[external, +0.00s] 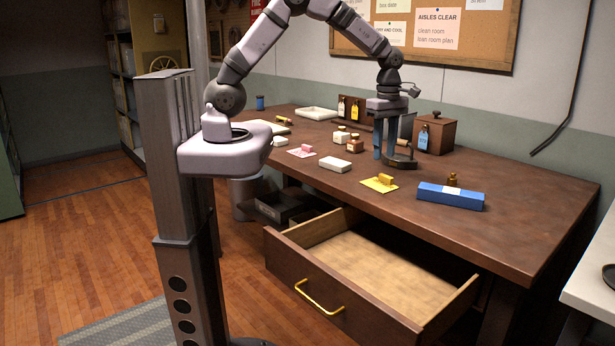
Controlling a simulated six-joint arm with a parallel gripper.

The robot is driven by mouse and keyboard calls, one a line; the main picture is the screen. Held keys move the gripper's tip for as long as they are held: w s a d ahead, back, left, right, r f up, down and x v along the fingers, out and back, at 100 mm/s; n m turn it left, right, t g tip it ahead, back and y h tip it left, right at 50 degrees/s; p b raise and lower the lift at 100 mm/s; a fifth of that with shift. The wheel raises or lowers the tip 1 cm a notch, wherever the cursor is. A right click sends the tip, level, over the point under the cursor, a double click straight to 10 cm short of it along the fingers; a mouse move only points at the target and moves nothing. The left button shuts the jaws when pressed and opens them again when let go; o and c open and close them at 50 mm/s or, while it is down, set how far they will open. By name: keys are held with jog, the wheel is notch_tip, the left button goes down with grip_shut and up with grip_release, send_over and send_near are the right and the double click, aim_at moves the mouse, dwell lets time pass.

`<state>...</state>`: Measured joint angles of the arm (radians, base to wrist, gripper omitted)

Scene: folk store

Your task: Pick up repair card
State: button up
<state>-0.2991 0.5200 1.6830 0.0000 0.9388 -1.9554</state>
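No card in view can be read as the repair card. A yellow card (370,186) with a small yellow block on it lies near the desk's front edge. A pink card (294,153) with a small pink piece on it lies further left. My gripper (385,156) points down over the desk, behind and above the yellow card and apart from it. Its blue fingers are seen at an angle, close beside a dark metal object (401,164) with a handle. I cannot tell how far apart the fingers are, and I see nothing clearly held.
A long blue box (451,196) and a brass weight (452,180) are at right. A brown box (437,133) with a blue tag stands behind. The drawer (350,281) is open and looks empty.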

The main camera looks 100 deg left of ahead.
aim_at(385, 175)
jog(key=shift+w+d+f+p, duration=0.15)
jog(key=shift+f+p, duration=0.65)
jog(key=shift+f, duration=1.05)
jog(key=shift+w+f+p, duration=0.2)
jog(key=shift+f+p, duration=0.6)
jog(key=shift+f, duration=1.05)
grip_shut()
